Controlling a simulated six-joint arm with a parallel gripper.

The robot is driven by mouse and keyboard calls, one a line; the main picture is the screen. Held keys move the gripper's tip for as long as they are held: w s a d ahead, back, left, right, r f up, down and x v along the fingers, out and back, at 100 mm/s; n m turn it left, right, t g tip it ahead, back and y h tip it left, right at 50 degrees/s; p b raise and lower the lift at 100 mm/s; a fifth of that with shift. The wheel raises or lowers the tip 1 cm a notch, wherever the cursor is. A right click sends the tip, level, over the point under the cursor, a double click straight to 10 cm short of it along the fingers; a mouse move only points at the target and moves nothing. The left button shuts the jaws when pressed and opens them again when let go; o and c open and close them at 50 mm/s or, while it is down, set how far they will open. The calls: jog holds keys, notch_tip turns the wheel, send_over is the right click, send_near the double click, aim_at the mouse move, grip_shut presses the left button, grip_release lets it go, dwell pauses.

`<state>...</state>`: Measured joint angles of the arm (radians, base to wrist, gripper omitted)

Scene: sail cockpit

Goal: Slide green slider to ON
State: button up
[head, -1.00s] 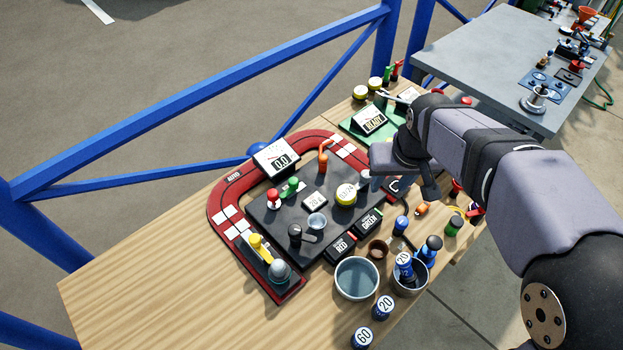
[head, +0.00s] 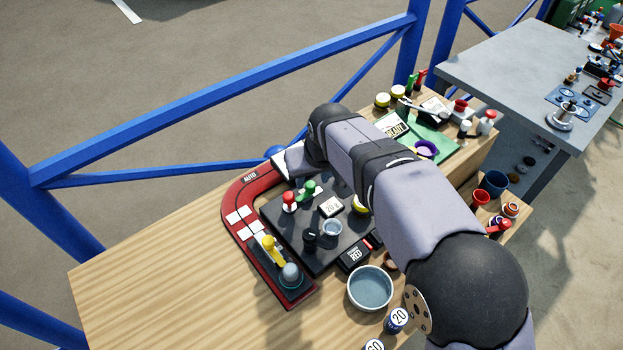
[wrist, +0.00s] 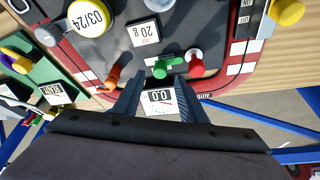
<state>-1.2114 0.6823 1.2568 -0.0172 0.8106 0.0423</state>
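The green slider (head: 308,188) is a small green knob on the dark panel (head: 285,222), beside a red knob (head: 289,200). In the wrist view the green slider (wrist: 163,68) lies just beyond the fingertips, with the red knob (wrist: 196,68) to its right. My gripper (wrist: 158,84) is open and empty. Its two fingers are apart, with the 0.0 display (wrist: 159,97) seen between them. In the head view my wrist covers most of that display and my fingertips cannot be made out.
A red track (head: 237,205) marked AUTO borders the panel, with a yellow lever (head: 272,250) at its near end. A 20 g display (head: 330,207) is near the green slider. A grey bowl (head: 370,288) stands in front. The table's left part is clear.

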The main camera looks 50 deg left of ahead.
aim_at(311, 184)
jog(key=shift+p+x, duration=0.3)
jog(key=shift+x, duration=1.4)
jog(key=shift+c, duration=0.3)
grip_shut()
jog(key=shift+s, duration=0.65)
jog(key=shift+o, duration=0.3)
grip_release()
jog(key=shift+s, duration=0.1)
